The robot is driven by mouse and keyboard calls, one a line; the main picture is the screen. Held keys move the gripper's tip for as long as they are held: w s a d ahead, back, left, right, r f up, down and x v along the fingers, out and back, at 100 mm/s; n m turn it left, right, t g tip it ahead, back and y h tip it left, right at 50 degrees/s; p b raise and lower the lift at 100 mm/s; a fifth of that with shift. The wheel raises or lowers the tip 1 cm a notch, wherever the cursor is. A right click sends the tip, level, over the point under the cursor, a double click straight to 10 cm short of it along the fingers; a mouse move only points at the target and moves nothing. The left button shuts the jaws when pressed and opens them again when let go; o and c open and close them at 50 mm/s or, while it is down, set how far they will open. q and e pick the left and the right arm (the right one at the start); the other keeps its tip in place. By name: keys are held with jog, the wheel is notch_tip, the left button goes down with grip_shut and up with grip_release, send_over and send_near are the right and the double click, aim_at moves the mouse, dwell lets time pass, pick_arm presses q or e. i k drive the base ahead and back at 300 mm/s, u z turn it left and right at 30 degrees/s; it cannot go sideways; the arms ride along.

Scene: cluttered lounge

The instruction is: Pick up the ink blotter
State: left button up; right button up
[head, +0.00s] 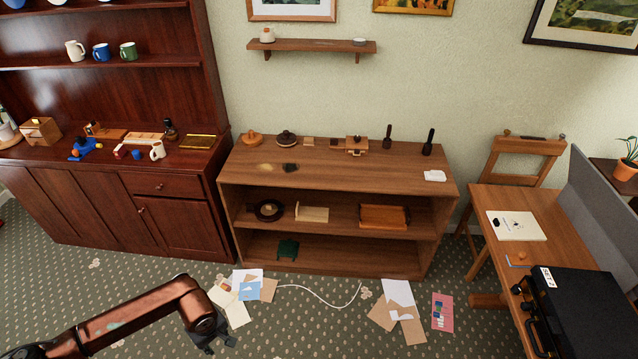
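Two small knobbed objects stand at the back left of the low wooden bookcase's top (330,178): a light orange-brown one (251,138) and a dark brown one (286,138). Either could be the ink blotter; I cannot tell which at this size. My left gripper (218,345) is low in the head view, over the carpet in front of the bookcase and well apart from both. Its dark fingers look spread, with nothing visible between them. My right gripper is not in view.
Also on the bookcase top are a small wooden box (356,146), two dark upright handles (388,138) and white paper (434,176). Papers (240,290) and a white cord (325,303) lie on the carpet. A dark cabinet (165,215) stands left, a desk (540,250) right.

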aim_at(521, 259)
jog(key=i, duration=0.85)
jog(key=z, duration=2.5)
jog(key=i, duration=1.7)
